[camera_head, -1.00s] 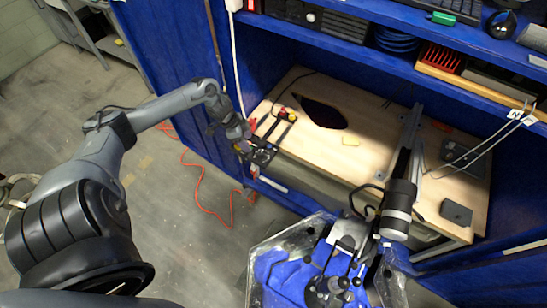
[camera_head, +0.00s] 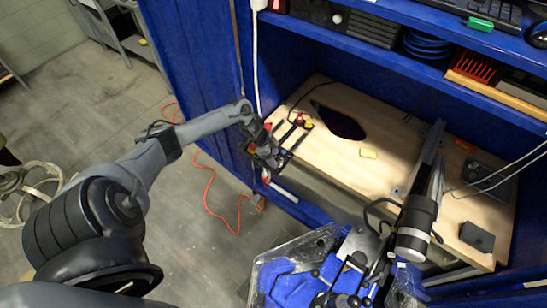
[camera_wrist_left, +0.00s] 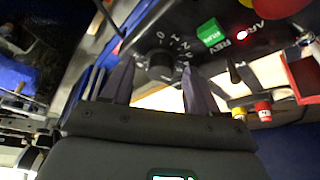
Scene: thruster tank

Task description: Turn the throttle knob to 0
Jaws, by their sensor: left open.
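The throttle knob (camera_wrist_left: 160,65) is a round black knob on a dark control panel (camera_wrist_left: 215,15) in the left wrist view. White numbers show around it, including 0, 1 and 2. My left gripper (camera_wrist_left: 157,78) is open, with one finger to each side of the knob in the picture; I cannot tell whether they touch it. In the head view, my left gripper (camera_head: 268,157) is at the control box (camera_head: 290,135) near the bench's left front edge. The knob is too small or hidden there. My right gripper is not in view.
Beside the knob are a green switch (camera_wrist_left: 211,32), a toggle lever (camera_wrist_left: 233,70), a red light, and red and yellow terminals. The wooden bench (camera_head: 385,105) has a dark hole. A black-and-white cylinder (camera_head: 416,228) stands over the blue tank at the front.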

